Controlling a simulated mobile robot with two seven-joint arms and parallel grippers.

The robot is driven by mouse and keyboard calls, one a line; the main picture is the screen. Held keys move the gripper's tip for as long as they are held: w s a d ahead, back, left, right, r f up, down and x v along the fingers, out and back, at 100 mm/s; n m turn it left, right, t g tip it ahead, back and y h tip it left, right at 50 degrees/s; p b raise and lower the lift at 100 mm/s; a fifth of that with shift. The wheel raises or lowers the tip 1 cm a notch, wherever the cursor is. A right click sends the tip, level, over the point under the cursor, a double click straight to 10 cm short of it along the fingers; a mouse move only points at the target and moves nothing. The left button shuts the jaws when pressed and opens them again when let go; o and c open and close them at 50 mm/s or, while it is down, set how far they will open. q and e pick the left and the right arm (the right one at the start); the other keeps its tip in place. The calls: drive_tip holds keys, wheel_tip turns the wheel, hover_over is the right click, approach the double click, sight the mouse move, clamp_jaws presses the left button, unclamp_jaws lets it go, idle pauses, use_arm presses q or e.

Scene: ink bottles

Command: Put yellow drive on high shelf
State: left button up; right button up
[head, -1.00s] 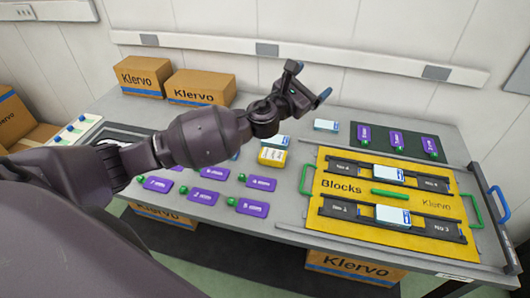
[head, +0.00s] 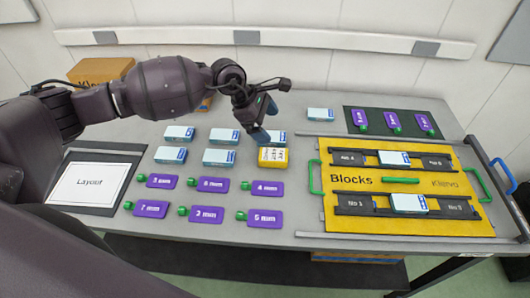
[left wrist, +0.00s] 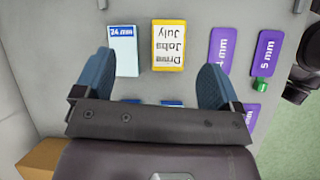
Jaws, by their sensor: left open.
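The yellow drive (head: 272,157) is a small yellow block with a white label, lying on the grey table near its middle. In the left wrist view the drive (left wrist: 168,46) shows its label "Drive Jobs July" upside down. My left gripper (head: 265,120) is open and empty, tilted downward just behind and above the drive. In the left wrist view the open fingers (left wrist: 155,66) stand wide apart, with the drive ahead between them, right of a white-blue block (left wrist: 123,51). No high shelf can be made out. My right gripper is not in view.
Several white-blue blocks (head: 221,157) lie left of the drive and purple tags (head: 265,188) in front. The yellow "Blocks" tray (head: 400,217) with a green handle (head: 316,177) is to the right. A layout sheet (head: 90,184) lies at left; a rail (head: 340,41) runs along the wall.

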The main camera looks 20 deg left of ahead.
sight(273, 154)
use_arm(q)
drive_tip(key=shift+s+d+f+n+g+y, duration=0.1)
drive_tip(key=shift+d+f+n+g+y, duration=0.2)
drive_tip(key=shift+f, duration=1.55)
drive_tip(key=shift+w+d+f+n+g+y, duration=0.1)
drive_tip(key=shift+d+f+n+y, duration=0.3)
drive_tip(key=shift+f, duration=1.5)
drive_tip(key=shift+s+d+f+n+g+y, duration=0.1)
drive_tip(key=shift+d+f+n+g+y, duration=0.2)
drive_tip(key=shift+f, duration=1.55)
drive_tip(key=shift+c, duration=0.4)
